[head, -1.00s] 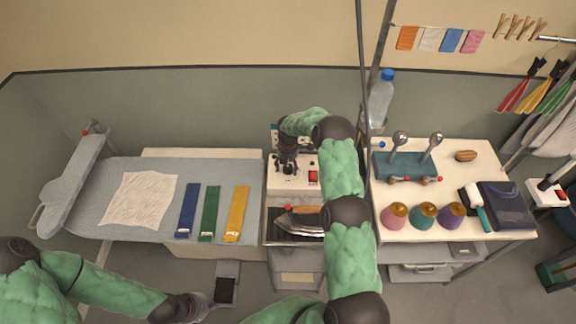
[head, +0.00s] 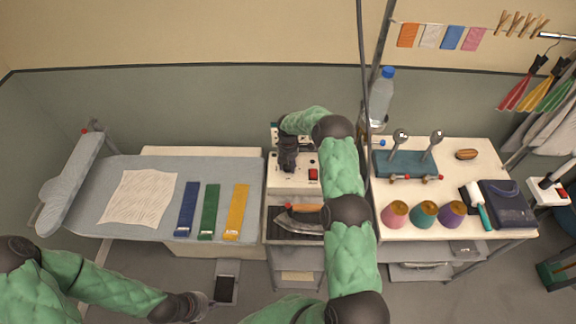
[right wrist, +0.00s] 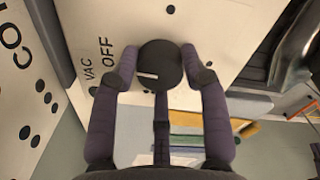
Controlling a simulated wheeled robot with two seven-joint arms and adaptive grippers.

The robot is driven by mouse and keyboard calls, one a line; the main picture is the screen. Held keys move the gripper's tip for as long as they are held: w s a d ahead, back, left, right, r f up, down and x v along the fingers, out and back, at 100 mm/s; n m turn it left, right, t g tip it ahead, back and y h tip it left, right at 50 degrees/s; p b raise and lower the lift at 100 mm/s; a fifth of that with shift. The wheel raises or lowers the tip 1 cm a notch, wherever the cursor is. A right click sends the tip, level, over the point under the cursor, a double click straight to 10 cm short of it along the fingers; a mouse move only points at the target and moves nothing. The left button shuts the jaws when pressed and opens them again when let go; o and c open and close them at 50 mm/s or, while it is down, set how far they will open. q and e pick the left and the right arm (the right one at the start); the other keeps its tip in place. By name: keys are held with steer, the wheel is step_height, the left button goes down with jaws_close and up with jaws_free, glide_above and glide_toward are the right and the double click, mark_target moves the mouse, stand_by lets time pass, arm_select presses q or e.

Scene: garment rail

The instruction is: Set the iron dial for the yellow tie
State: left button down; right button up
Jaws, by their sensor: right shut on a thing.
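The yellow tie (head: 236,212) lies flat on the ironing board (head: 140,225), right of a green tie (head: 209,212) and a blue tie (head: 187,210). The white control box (head: 288,185) stands right of the board. My right gripper (head: 288,166) points down over it. In the right wrist view the fingers (right wrist: 160,72) are shut around a round black dial (right wrist: 160,62) with a white pointer mark. "VAC" and "OFF" are printed beside it. The iron (head: 300,222) rests on a dark stand below the box. My left gripper (head: 192,306) hangs low at the front; its fingers are too small to read.
A red switch (head: 313,174) sits on the box near my right gripper. A cream cloth (head: 138,198) lies on the board. The right table holds thread cones (head: 424,214), a teal stand (head: 400,163) and a bottle (head: 380,98). A cable (head: 364,80) hangs beside my right arm.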

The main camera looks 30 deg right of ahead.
steer(key=m+b, duration=0.4)
steer(key=b, duration=0.1)
steer(key=shift+f+m, duration=0.3)
steer(key=shift+m, duration=0.1)
steer(key=shift+m+b, duration=0.9)
steer(key=shift+b, duration=0.1)
steer(key=m+b, duration=0.2)
steer(key=m, duration=0.1)
steer(key=shift+r+m, duration=0.1)
steer(key=shift+m, duration=0.2)
steer(key=m+b, duration=0.2)
steer(key=m, duration=0.2)
steer(key=shift+b, duration=0.35)
steer(key=m+b, duration=0.1)
steer(key=m, duration=0.4)
steer(key=shift+b, duration=0.3)
steer(key=m+b, duration=0.1)
steer(key=m, duration=0.4)
steer(key=m+b, duration=0.1)
steer(key=m, duration=0.9)
steer(key=shift+s+m+b, duration=0.1)
steer(key=shift+m+b, duration=0.3)
